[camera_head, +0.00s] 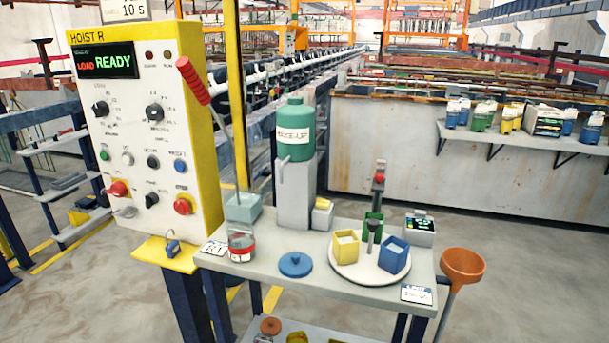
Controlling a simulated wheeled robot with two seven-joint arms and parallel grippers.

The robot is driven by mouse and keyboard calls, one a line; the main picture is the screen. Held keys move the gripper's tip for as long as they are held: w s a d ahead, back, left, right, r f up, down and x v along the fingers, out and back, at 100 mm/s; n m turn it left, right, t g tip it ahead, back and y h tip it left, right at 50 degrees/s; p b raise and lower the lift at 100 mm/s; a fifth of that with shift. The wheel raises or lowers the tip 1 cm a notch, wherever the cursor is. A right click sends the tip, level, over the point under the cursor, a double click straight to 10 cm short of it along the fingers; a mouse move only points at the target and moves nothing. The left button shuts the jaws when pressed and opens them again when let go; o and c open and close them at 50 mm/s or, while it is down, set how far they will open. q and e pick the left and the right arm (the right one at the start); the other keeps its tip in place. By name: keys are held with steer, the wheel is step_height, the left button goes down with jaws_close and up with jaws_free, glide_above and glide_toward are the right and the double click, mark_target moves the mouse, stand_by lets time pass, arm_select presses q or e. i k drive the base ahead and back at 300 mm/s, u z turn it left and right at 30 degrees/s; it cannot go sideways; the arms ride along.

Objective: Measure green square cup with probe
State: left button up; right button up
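A green square cup (367,219) stands upright toward the back of a round white plate (350,272) on the grey bench. A dark grey, knobbed rod (372,235) shows in front of the cup and hides part of it; whether it touches the cup or is the probe, I cannot tell. A thin upright piece with a red part (379,184) rises behind the cup. A small meter (420,225) with a lit display is at the right back of the bench. A yellow square cup (345,250) and a blue square cup (395,258) share the plate. Neither gripper is in view.
A green bottle (295,125) stands on a grey block. A glass beaker (241,244) and a blue lid (295,264) are at the left. An orange funnel (463,266) is beside the bench's right edge. The HOIST R panel (140,130) stands at left.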

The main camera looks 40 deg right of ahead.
mark_target(379, 181)
steer(key=z, duration=2.95)
steer(key=i, duration=0.65)
steer(key=u, duration=2.3)
